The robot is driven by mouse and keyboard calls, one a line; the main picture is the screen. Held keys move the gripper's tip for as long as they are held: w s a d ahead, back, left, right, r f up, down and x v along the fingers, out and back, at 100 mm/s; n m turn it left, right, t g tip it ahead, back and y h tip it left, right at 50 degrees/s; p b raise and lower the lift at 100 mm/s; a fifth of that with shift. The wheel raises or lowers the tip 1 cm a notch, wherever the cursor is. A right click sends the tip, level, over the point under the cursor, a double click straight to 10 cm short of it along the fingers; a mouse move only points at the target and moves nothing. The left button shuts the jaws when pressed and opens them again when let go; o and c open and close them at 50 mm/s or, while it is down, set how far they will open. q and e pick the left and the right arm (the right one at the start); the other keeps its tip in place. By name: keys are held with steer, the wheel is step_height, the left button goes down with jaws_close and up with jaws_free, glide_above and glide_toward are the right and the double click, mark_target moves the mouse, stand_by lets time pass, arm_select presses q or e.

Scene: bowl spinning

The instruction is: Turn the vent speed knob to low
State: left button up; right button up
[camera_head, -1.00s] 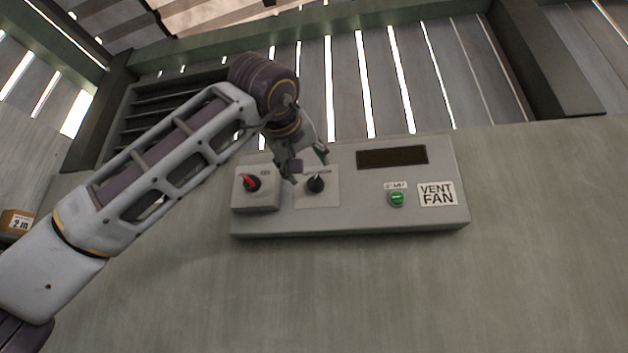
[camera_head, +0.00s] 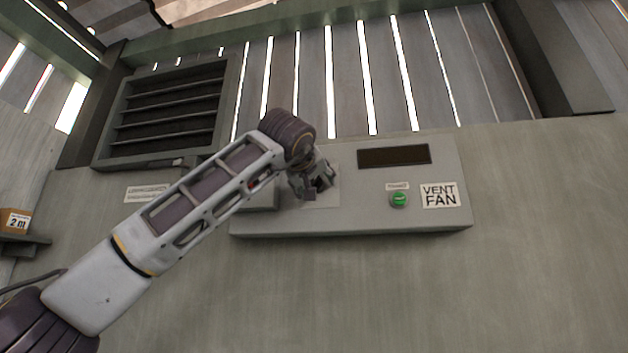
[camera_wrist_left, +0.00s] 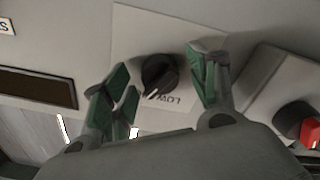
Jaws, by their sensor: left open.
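The black vent speed knob (camera_wrist_left: 159,74) sits on a pale plate (camera_wrist_left: 175,28) in the left wrist view, with the word LOW printed beside it. The knob's white mark points toward the side of that lettering. My left gripper (camera_wrist_left: 158,85) is open, with its green-padded fingers on either side of the knob. I cannot tell whether either finger touches it. In the head view my left gripper (camera_head: 318,184) is at the plate on the grey control panel (camera_head: 350,220) and mostly hides the knob. My right gripper is in neither view.
A red-marked knob (camera_wrist_left: 309,130) sits on a raised box beside the plate. The panel also has a dark display (camera_head: 394,156), a green button (camera_head: 399,199) and a VENT FAN label (camera_head: 440,195). A louvred vent (camera_head: 168,112) is on the wall at upper left.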

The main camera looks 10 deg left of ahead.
arm_select(q)
steer(key=shift+c, duration=0.4)
steer(key=c, duration=0.9)
steer(key=shift+c, duration=0.2)
steer(key=shift+n, duration=0.5)
steer(key=n, duration=0.4)
steer(key=shift+d+n, duration=0.1)
steer(key=shift+n, duration=0.2)
steer(key=n+b, duration=0.1)
steer(key=n, duration=0.5)
steer(key=shift+w, duration=0.1)
steer(key=shift+f+n, duration=0.1)
steer(key=shift+n, duration=0.2)
steer(key=o, duration=1)
